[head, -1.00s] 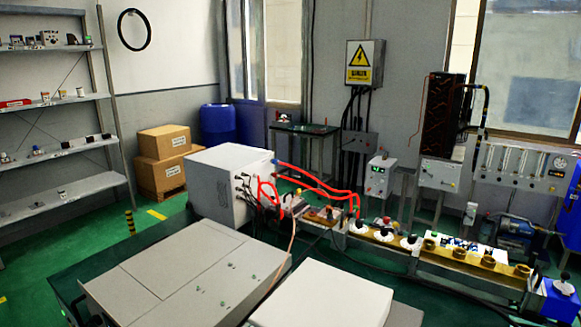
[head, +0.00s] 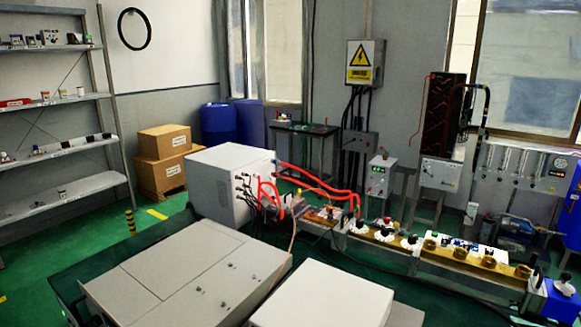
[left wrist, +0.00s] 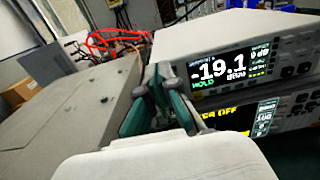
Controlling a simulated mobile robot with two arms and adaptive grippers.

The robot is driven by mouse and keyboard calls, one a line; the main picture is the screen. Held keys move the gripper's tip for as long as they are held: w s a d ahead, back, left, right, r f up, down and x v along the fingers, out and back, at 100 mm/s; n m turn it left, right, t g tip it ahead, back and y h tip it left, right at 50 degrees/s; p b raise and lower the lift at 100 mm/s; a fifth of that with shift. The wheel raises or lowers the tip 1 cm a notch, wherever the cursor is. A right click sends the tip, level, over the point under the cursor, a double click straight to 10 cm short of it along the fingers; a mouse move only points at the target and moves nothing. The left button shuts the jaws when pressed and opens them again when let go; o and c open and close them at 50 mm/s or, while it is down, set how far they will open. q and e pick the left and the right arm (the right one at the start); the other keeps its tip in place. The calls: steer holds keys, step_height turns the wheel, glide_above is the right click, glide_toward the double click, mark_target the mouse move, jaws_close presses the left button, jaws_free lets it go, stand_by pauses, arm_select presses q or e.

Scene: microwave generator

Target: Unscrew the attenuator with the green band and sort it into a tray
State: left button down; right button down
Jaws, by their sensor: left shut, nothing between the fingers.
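I cannot make out an attenuator with a green band in either view; the parts on the bench are too small to tell. In the left wrist view my left gripper (left wrist: 156,92) is shut and empty. Its teal fingers are in front of a measuring instrument (left wrist: 235,60) whose display reads -19.1 and HOLD, and beside a grey cabinet (left wrist: 75,112). I cannot tell whether they touch either. In the head view neither gripper shows. A long bench (head: 462,272) at right carries brass ring-shaped fittings (head: 488,262) and dark-and-white knobs. No sorting tray is clearly identifiable.
A grey cabinet (head: 190,275) and a pale box (head: 322,297) fill the foreground. Red hoses (head: 310,181) run from a white unit (head: 232,185) to the bench. Another instrument with a yellow display (left wrist: 225,122) sits under the first.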

arm_select(q)
steer(key=b+v, duration=0.1)
steer(key=v, duration=0.2)
steer(key=shift+s+a+r, duration=0.1)
steer(key=shift+s+a, duration=0.05)
steer(key=shift+s, duration=0.1)
